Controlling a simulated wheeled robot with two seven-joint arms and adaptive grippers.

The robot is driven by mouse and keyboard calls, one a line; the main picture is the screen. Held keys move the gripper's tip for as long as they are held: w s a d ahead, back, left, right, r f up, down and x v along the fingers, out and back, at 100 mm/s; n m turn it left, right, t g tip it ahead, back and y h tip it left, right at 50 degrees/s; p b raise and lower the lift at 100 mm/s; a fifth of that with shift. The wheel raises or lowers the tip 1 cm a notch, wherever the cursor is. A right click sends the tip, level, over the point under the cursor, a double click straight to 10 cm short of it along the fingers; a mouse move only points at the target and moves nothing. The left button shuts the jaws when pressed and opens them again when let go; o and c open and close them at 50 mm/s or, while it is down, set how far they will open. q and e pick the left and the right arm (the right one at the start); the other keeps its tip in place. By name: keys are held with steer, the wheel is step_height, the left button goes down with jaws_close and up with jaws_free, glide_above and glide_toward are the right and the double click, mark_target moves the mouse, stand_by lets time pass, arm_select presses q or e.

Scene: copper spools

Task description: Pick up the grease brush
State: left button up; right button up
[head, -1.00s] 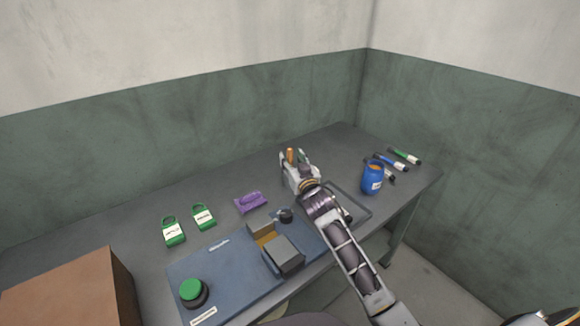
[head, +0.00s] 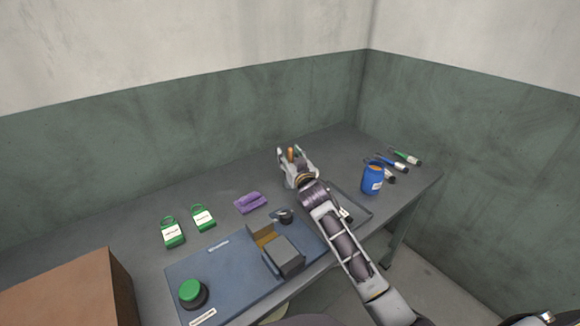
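My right gripper (head: 295,154) is over the back middle of the table, its two fingers apart. An upright orange-brown handle (head: 291,154) shows between the fingers, with a small green bit beside it. I cannot tell whether this is the grease brush; its lower part is hidden by the gripper. No firm grip on it can be seen. A blue pot (head: 372,183) with orange content stands to the right of the gripper. My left gripper is not in view.
Several handled tools, one green (head: 405,156) and one blue (head: 392,163), lie behind the pot. Two green tags (head: 203,217), a purple item (head: 250,203), a blue mat (head: 225,270) with a green button (head: 190,291), and a brown box (head: 70,290) are to the left.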

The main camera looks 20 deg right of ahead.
jaws_close()
steer(key=shift+r, duration=0.2)
steer(key=shift+r, duration=0.45)
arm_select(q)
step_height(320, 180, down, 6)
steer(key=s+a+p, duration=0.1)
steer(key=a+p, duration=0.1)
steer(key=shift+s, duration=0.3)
arm_select(e)
steer(key=shift+r, duration=4.4)
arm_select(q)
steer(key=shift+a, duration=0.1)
